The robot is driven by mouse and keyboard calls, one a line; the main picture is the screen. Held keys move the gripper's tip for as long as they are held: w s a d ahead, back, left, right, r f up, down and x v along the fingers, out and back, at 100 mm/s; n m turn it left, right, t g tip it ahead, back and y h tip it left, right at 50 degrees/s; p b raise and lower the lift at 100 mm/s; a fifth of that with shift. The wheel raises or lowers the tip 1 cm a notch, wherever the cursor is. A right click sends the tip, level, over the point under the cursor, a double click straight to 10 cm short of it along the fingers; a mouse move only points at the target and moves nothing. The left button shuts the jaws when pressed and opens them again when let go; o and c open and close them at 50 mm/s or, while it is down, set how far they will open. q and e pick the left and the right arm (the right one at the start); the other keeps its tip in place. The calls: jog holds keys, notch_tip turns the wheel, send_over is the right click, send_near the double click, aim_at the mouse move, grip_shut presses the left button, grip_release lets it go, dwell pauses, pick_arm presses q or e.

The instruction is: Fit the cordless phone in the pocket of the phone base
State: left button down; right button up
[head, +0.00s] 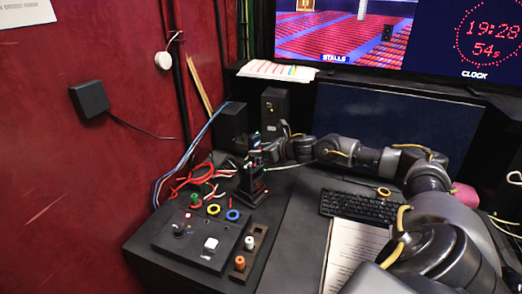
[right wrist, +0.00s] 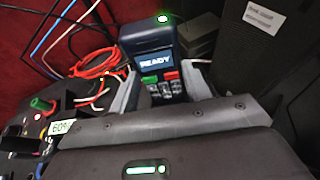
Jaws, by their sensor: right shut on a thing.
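The cordless phone (right wrist: 158,66) is dark, with a lit screen reading READY and green and red keys. My right gripper (right wrist: 163,95) is shut on it, with one grey finger on each side. In the head view my right gripper (head: 256,158) is above the left part of the desk, over a dark upright block (head: 250,190) that looks like the phone base. The pocket is hidden, and I cannot tell whether the phone touches the base. My left gripper is not in view.
A black control panel (head: 196,240) with knobs and a white button lies in front, beside a brown strip (head: 243,253) with white and orange knobs. Red cables (head: 190,180) lie behind. A keyboard (head: 360,206) and a paper sheet (head: 355,252) are to the right.

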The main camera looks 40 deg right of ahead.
jog(key=o, duration=1.2)
jog(key=shift+c, duration=0.2)
jog(key=shift+f, duration=0.1)
jog(key=b+v, duration=0.4)
jog(key=v, duration=0.7)
jog(key=shift+w, duration=0.15)
